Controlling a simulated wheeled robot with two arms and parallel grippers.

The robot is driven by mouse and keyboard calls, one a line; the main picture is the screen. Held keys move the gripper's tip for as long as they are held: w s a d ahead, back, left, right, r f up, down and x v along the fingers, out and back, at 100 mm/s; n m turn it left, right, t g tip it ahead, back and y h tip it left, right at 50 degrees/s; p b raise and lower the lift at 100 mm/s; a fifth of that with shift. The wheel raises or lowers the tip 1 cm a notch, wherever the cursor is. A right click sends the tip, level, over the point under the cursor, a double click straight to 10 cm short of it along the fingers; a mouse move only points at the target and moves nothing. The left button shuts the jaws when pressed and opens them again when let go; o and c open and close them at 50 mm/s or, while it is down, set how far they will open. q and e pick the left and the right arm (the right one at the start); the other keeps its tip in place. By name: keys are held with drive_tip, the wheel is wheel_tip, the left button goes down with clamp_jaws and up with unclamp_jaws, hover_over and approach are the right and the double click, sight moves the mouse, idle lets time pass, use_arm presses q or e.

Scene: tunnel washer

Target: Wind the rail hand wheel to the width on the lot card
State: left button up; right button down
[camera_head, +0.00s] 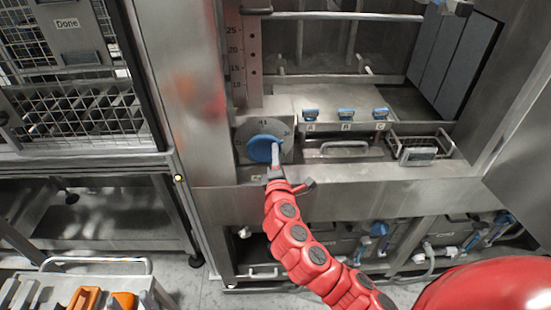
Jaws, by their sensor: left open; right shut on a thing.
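The blue hand wheel (262,149) sits on a grey round dial plate (264,129) on the washer front. The plate has a number at its top that looks like 41; the other marks are too small to read surely. My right gripper (275,172) is shut on the pale handle (276,153) at the wheel's right side, and its jaws hide part of it. No lot card can be made out. My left gripper is not in view.
A vertical scale (236,55) stands above the wheel. Blue-topped parts (346,114) marked with letters and a wire basket (420,148) are to its right. A trolley (95,266) with orange-handled tools is at lower left. A mesh cage (85,118) with a "Done" sign is upper left.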

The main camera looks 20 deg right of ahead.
drive_tip(key=shift+d+f, duration=0.1)
drive_tip(key=shift+f, duration=0.15)
idle(0.3)
drive_tip(key=c, duration=0.7)
unclamp_jaws()
drive_tip(key=shift+r, duration=0.1)
drive_tip(key=shift+p+v, duration=1.95)
drive_tip(key=shift+v, duration=6.8)
drive_tip(key=shift+r, duration=0.1)
